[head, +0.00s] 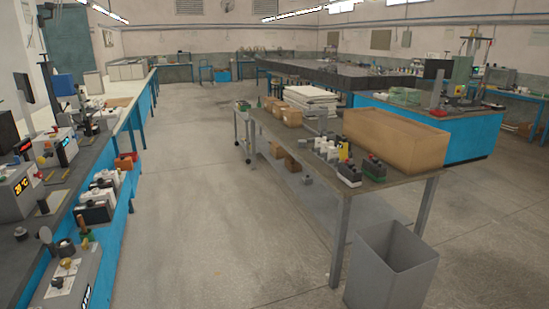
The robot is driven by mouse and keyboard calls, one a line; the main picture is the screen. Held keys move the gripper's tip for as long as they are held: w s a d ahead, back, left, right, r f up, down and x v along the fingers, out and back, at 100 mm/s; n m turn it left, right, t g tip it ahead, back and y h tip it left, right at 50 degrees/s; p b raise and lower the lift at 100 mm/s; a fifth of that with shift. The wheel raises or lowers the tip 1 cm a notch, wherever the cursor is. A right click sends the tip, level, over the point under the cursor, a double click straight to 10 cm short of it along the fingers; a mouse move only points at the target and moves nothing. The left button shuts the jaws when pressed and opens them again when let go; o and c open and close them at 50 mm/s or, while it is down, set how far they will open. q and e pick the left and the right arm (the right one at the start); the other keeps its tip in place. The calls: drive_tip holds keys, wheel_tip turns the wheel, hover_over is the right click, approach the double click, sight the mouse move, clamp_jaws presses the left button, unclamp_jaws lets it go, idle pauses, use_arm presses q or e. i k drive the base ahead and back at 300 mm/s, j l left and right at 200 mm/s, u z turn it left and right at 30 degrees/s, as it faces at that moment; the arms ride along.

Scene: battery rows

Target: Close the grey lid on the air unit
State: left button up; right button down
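Neither of my grippers is in view. I cannot tell for sure which thing is the air unit or its grey lid. On the left bench stand several boxy instruments. One is a pale unit with a yellow digital display (18,188) at the left edge. Another is a pale unit with a red display (30,146) behind it. A grey box with a brass-coloured knob (68,275) sits at the bottom left, partly cut off by the frame. At this size no lid on any of them shows clearly as open or shut.
A long blue-fronted bench (118,215) runs along the left. A metal table (408,187) stands at right centre, bearing a large cardboard box (395,138) and several batteries. A grey open bin (392,270) stands at its near end. The concrete floor (205,205) between is clear.

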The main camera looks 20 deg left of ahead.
sight(45, 234)
drive_tip(key=i+j+u, duration=0.25)
drive_tip(key=i+u, duration=0.15)
drive_tip(key=i, duration=0.15)
drive_tip(key=i+u, duration=0.4)
drive_tip(key=i, duration=0.15)
drive_tip(key=i+l+u, duration=0.1)
drive_tip(key=i+u, duration=0.3)
drive_tip(key=i, duration=0.2)
